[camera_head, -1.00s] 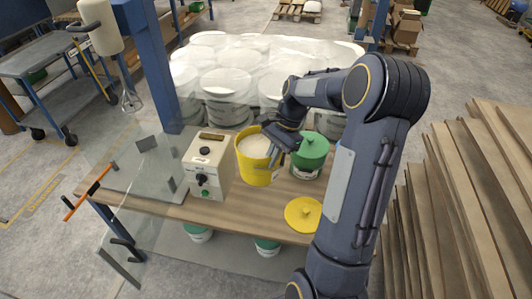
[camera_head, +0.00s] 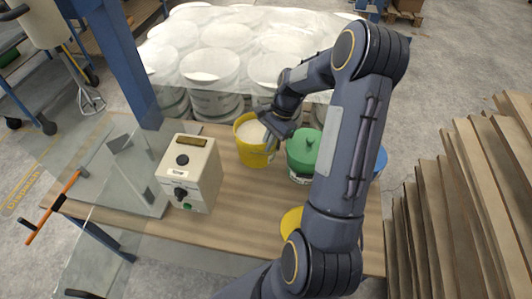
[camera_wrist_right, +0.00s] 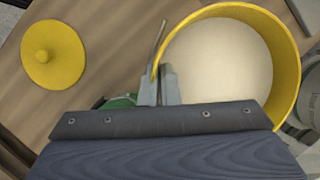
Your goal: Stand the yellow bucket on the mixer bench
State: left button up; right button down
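The yellow bucket (camera_head: 256,155), open and filled with pale material, is at the back of the wooden-topped bench (camera_head: 240,215). I cannot tell whether its base touches the top. My right gripper (camera_head: 272,130) is at the bucket's right rim. In the right wrist view, its fingers (camera_wrist_right: 160,75) close on the wall of the bucket (camera_wrist_right: 287,50), one inside and one outside. A mixer with a whisk (camera_head: 88,95) hangs at the upper left. I cannot tell which surface is the mixer bench. My left gripper is out of view.
A beige control box (camera_head: 190,172) stands left of the bucket and a green-lidded bucket (camera_head: 303,155) close on its right. A yellow lid (camera_head: 291,220) lies nearer me, partly behind my arm. White buckets (camera_head: 215,65) stand behind. Planks (camera_head: 460,200) are at the right.

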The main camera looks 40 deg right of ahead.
aim_at(268, 154)
jog(key=shift+w+f, duration=0.1)
jog(key=shift+f, duration=2.45)
jog(key=c, duration=2.1)
grip_release()
jog(key=shift+f, duration=0.2)
jog(key=o, duration=0.4)
jog(key=shift+r, duration=0.1)
